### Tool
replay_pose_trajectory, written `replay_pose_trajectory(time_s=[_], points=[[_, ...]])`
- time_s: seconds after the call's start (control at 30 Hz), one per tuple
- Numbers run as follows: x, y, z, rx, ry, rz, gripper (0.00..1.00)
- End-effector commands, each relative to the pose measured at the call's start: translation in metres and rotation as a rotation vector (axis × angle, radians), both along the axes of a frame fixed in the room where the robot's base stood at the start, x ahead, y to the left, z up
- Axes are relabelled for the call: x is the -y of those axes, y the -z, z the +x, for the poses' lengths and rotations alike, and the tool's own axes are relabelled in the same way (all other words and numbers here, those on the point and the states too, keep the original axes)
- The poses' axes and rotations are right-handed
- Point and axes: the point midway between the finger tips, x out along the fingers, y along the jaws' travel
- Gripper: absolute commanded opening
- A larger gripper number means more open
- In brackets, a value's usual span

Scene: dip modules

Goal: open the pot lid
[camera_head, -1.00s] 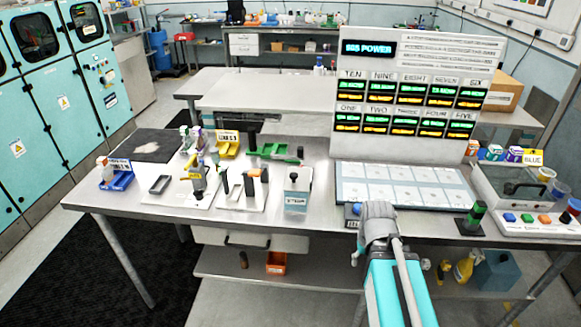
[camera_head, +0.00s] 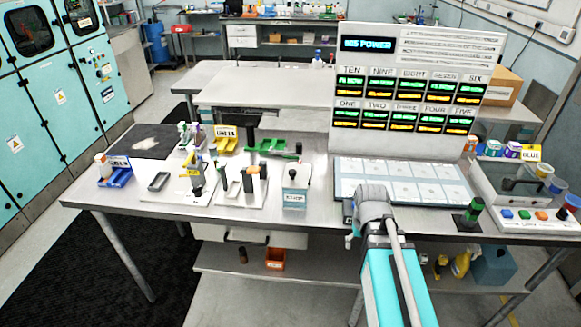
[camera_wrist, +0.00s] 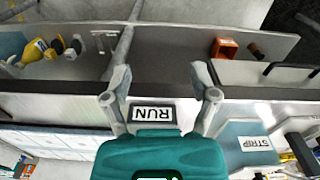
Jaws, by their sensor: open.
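A shallow grey box with a flat lid and a black handle (camera_head: 520,186) stands at the right end of the steel bench in the head view. It seems to be the pot, and its lid looks shut. My gripper (camera_wrist: 160,85) is open and empty in the wrist view, its two fingers spread on either side of a RUN label (camera_wrist: 153,113) at the bench's front edge. I cannot tell whether they touch it. In the head view my wrist hides most of the gripper, well left of the box.
A green-topped black post (camera_head: 470,213) stands between my wrist and the box. A panel of white tiles (camera_head: 400,180) lies behind my wrist. A STRIP station (camera_head: 294,185) stands left. An orange bin (camera_head: 275,259) sits on the lower shelf.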

Motion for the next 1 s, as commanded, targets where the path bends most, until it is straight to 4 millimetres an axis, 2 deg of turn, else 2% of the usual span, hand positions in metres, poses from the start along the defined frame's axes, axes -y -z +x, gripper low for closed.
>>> replay_pose_trajectory(time_s=[0.03,0.17,0.37,0.8,1.0], points=[[-0.005,-0.014,0.013,0.0,-0.021,0.0,0.76],[-0.015,-0.037,0.041,0.0,-0.084,0.0,0.76],[-0.048,-0.076,0.087,0.0,-0.208,0.0,0.76],[-0.136,-0.16,0.181,0.0,-0.485,0.001,0.76],[-0.178,-0.193,0.215,0.0,-0.598,0.001,0.76]])
